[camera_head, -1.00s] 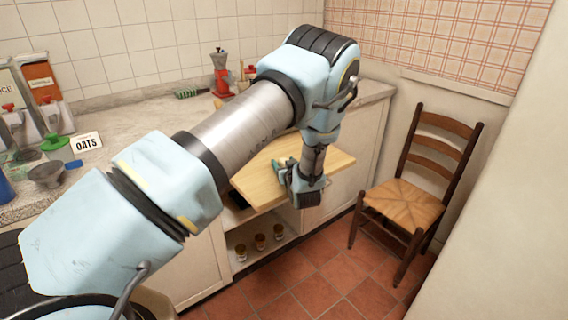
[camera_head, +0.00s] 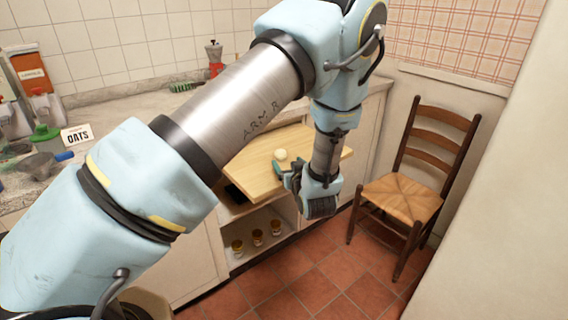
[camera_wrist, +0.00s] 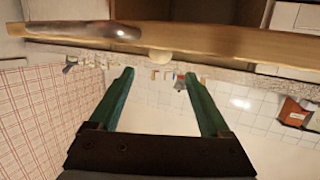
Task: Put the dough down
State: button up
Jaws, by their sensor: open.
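The dough (camera_head: 281,154) is a small pale ball resting on the light wooden board (camera_head: 245,180). In the wrist view, which looks turned over, the dough (camera_wrist: 160,57) touches the board's face (camera_wrist: 220,45). My gripper (camera_head: 279,168) is beside the dough, at the board's front side. Its teal fingers stand wide apart in the wrist view (camera_wrist: 158,76), with nothing between them. The dough lies beyond the fingertips, apart from them. My wrist hides part of the board's right side in the head view.
The board juts out over an open shelf with small jars (camera_head: 257,238). A wooden chair (camera_head: 405,195) stands to the right. The counter (camera_head: 120,105) behind holds an oats card (camera_head: 77,136), a green brush (camera_head: 187,86) and a red-based pot (camera_head: 215,60). Tiled floor is clear in front.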

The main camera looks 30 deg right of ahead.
jog(key=shift+v, duration=1.2)
jog(key=w+a+g, duration=0.1)
jog(key=w+a, duration=0.1)
jog(key=w+a+r+n+g, duration=0.1)
jog(key=w+a, duration=0.1)
jog(key=a, duration=0.1)
jog(key=w+a+r+g, duration=0.1)
jog(key=w+a, duration=0.1)
jog(key=shift+w+a+g+y, duration=0.3)
jog(key=shift+g+y, duration=0.1)
jog(key=s+a+r+g, duration=0.2)
jog(key=s+a+g, duration=0.1)
jog(key=a, duration=0.7)
jog(key=s+a+r+g+y, duration=0.1)
jog(key=s+a+r+g, duration=0.2)
jog(key=s+a, duration=0.3)
jog(key=s+a+r+g+y, duration=0.1)
jog(key=s+a+r+g, duration=0.2)
jog(key=a, duration=1.3)
jog(key=shift+s+g, duration=0.4)
jog(key=shift+s, duration=0.65)
